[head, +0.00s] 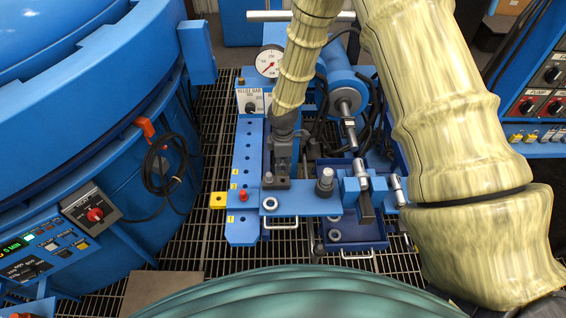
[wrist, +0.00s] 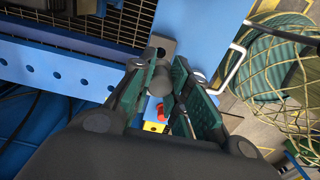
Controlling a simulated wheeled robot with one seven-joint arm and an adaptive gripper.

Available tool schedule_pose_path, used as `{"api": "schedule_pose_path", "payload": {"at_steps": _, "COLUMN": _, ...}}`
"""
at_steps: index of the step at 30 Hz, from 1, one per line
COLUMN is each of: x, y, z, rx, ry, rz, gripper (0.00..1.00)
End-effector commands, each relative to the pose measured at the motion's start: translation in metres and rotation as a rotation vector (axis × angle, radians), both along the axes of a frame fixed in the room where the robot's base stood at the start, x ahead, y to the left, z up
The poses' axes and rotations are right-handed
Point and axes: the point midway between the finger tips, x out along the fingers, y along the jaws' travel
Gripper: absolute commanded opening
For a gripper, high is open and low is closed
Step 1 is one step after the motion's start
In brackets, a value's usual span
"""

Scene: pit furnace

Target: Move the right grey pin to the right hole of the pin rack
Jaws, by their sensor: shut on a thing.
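My gripper (head: 283,160) reaches down at the middle left of the head view, above a dark square block (head: 278,183) on the blue crossbar (head: 300,205). In the wrist view my gripper (wrist: 160,83) is shut on a grey round-headed pin (wrist: 159,79). The dark block (wrist: 162,43) lies just beyond it; I cannot tell whether the pin's lower end touches it. Another grey pin (head: 326,177) stands upright in a dark round base farther right on the crossbar. I cannot tell which part is the pin rack; its right hole is not clear.
A red pin (head: 243,195) stands to the left, by a blue plate with holes (head: 247,150). A blue bracket (head: 351,190) with metal parts stands right. A gauge (head: 269,63) and cylinder (head: 345,88) are behind. The big blue furnace (head: 90,110) fills the left.

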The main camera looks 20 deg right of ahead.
Motion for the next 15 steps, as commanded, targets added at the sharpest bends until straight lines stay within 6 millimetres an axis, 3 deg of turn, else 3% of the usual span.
{"api": "schedule_pose_path", "payload": {"at_steps": 15, "x": 0.0, "y": 0.0, "z": -0.029, "rx": -0.001, "ry": 0.0, "rz": 0.0, "gripper": 0.0}}
